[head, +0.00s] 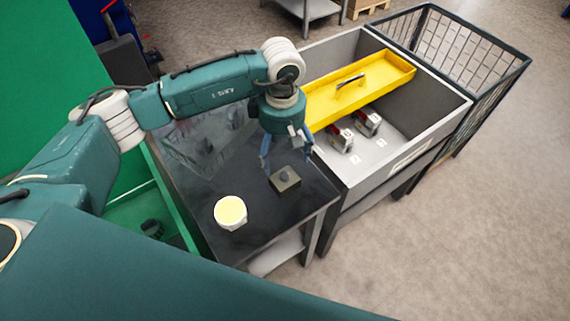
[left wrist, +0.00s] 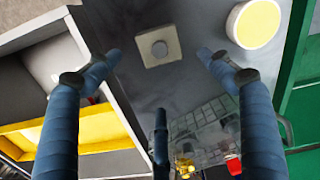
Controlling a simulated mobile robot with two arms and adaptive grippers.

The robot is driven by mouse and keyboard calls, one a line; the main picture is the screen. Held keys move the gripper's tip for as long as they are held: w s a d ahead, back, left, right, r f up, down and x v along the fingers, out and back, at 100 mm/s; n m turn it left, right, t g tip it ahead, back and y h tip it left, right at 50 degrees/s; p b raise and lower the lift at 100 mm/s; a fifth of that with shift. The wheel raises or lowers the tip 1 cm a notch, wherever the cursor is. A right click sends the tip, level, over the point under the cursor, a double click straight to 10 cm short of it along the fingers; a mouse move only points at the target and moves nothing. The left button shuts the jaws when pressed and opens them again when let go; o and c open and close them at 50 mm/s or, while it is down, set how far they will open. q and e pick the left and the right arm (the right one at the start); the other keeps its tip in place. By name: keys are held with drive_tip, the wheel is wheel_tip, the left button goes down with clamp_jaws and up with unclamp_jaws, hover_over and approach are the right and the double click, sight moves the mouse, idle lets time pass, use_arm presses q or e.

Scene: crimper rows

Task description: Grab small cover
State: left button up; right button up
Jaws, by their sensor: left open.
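The small cover (head: 285,180) is a dark square plate with a round knob on top. It lies on the dark table (head: 240,250), near the table's right side. In the left wrist view the cover (left wrist: 149,59) looks pale, with a grey knob in its middle. My left gripper (head: 286,158) points down over the table by the cover, with its blue fingers apart. My right gripper is not in view.
A white round container with a yellow top (head: 230,212) stands on the table near the cover. A grey bin (head: 440,105) adjoins the table, holding a yellow tray (head: 390,75) and two red-and-grey parts (head: 341,138). A wire cage (head: 490,65) stands behind. A green bin borders the table's left.

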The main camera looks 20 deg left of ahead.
sight(284, 174)
use_arm(q)
drive_tip(key=f, duration=0.1)
drive_tip(key=s+f, duration=0.1)
drive_tip(key=f+p, duration=0.1)
drive_tip(key=shift+s+d+f, duration=0.25)
drive_tip(key=shift+s+f, duration=0.05)
drive_tip(key=shift+f, duration=0.1)
drive_tip(key=shift+w+f+p, duration=0.1)
drive_tip(key=shift+f+p, duration=0.2)
wheel_tip(284, 174, down, 4)
drive_tip(key=shift+w+d+f+p, duration=0.15)
drive_tip(key=shift+f+p, duration=0.1)
drive_tip(key=shift+p, duration=0.95)
drive_tip(key=shift+f, duration=0.3)
drive_tip(key=c, duration=1.2)
drive_tip(key=shift+c, duration=0.7)
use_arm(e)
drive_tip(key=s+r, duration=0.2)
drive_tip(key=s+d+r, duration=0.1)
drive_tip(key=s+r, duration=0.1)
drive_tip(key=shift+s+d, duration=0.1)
